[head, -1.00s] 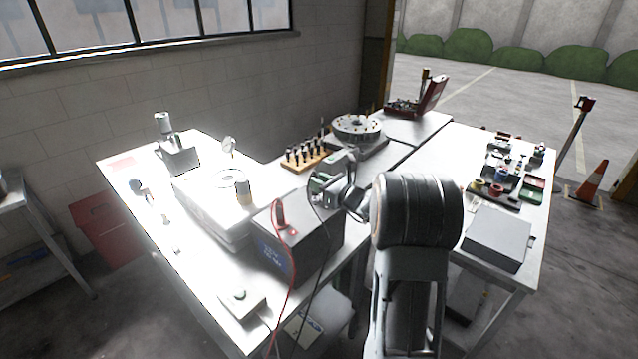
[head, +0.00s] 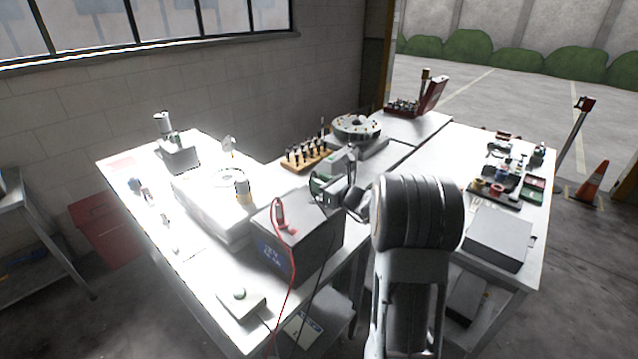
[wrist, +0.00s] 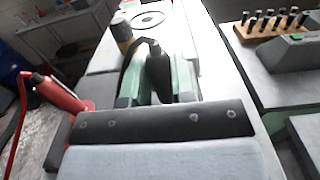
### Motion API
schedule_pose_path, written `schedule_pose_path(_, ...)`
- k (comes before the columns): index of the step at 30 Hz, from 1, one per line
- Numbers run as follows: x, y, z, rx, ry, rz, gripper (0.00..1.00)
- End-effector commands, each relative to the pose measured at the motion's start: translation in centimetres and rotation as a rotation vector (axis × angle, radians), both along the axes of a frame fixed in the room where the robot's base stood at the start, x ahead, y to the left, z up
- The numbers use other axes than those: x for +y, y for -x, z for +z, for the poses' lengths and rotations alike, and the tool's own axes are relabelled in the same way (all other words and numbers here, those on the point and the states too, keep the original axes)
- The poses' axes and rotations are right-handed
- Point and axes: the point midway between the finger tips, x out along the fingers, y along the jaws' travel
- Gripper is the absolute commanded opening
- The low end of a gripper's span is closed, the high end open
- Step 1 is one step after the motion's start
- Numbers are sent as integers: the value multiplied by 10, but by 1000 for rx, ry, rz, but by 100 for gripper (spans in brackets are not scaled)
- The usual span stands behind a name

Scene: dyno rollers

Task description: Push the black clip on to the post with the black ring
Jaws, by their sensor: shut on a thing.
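My gripper (wrist: 157,92) is shut on the black clip (wrist: 157,68), which stands up between the green-lined fingers in the wrist view. In the head view my gripper (head: 318,184) is above the far right end of the grey power box (head: 298,240). A thin black lead hangs from it past the box front. A red clip (head: 279,213) with a red lead stands on the box top; it also shows at left in the wrist view (wrist: 58,94), apart from my gripper. The post with the black ring cannot be made out in either view.
A white slab with a yellow-banded cylinder (head: 243,188) lies behind the box. A wooden rack of dark pegs (head: 306,157) and a round dial fixture (head: 356,128) stand beyond my gripper. A small switch box (head: 240,296) is at the front left. The right table has bare room.

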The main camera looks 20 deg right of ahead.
Motion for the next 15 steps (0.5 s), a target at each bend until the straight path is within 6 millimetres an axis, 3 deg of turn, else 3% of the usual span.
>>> schedule_pose_path(15,0,0,-5,0,0,0,0)
